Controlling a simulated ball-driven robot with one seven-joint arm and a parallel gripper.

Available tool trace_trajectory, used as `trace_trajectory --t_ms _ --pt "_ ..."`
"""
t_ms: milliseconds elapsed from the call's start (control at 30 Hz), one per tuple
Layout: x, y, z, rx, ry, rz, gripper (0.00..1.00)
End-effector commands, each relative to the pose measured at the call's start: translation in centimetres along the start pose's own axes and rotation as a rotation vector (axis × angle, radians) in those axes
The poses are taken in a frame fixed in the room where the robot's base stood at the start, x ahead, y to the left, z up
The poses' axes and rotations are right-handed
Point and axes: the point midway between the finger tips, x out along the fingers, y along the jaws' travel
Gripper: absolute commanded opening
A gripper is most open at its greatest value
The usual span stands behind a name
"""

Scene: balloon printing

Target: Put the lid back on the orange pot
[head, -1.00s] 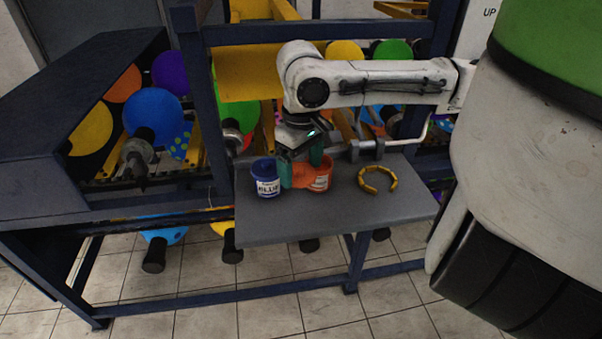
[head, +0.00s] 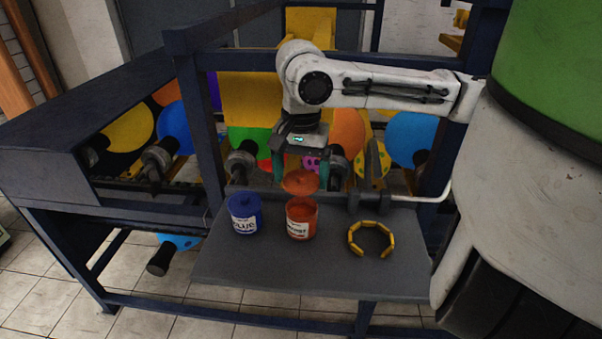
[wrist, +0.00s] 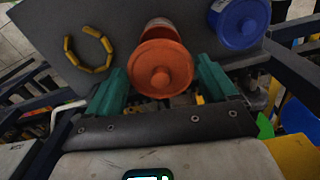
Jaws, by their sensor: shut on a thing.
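The orange pot (head: 301,222) stands open and upright on the grey shelf, its orange inside showing at the top. It shows partly behind the lid in the wrist view (wrist: 158,26). The orange lid (head: 300,182), a round disc with a knob, is held just above the pot and apart from it. In the wrist view the lid (wrist: 161,68) sits between the green fingers. My gripper (head: 300,180) is shut on the lid, with a finger on either side. The lid looks a little tilted in the head view.
A blue pot (head: 244,217) with its lid on stands left of the orange pot. A yellow segmented ring (head: 370,238) lies to the right. The grey shelf (head: 310,278) is bare in front. A dark blue post (head: 204,140) and balloons stand behind.

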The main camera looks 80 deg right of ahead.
Motion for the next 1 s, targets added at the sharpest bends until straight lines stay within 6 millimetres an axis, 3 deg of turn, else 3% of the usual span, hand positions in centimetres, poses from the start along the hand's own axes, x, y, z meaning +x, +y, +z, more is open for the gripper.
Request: trace_trajectory --t_ms 700,1000 --pt "5.7 0.0 0.0 -0.002 -0.001 -0.001 0.58" --pt "6.1 0.0 0.0 -0.002 0.001 0.000 0.58"
